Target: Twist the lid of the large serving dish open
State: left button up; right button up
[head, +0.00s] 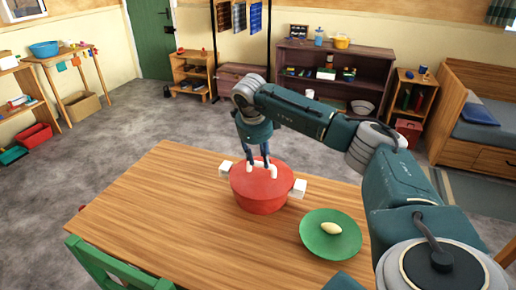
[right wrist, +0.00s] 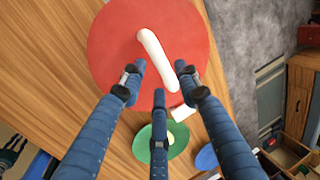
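The large serving dish (head: 262,203) is red with white side handles and stands on the wooden table. Its red lid (head: 262,184) carries a white bar handle, and the lid fills the upper middle of the right wrist view (right wrist: 110,50). My right gripper (head: 257,160) points down over the lid. In the right wrist view its three blue fingers (right wrist: 162,82) are spread, with the tips on both sides of the lower end of the white handle (right wrist: 154,50). Contact with the handle cannot be told. My left gripper is not in view.
A green plate (head: 318,241) with a pale egg-shaped item (head: 331,229) lies right of the dish. A green chair (head: 105,265) stands at the table's near left edge. The left part of the table (head: 150,205) is clear. Shelves line the back wall.

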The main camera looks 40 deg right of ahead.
aim_at(262, 165)
jog(key=shift+x, duration=2.65)
jog(key=shift+a, duration=0.1)
grip_shut()
jog(key=shift+n+t+y+p, duration=0.3)
jog(key=shift+n+t+p, duration=0.1)
jog(key=shift+n, duration=1)
jog(key=shift+n, duration=0.3)
jog(key=shift+s+n+y, duration=0.1)
jog(key=shift+n+y, duration=0.2)
jog(key=shift+n, duration=0.8)
jog(key=shift+t, duration=0.3)
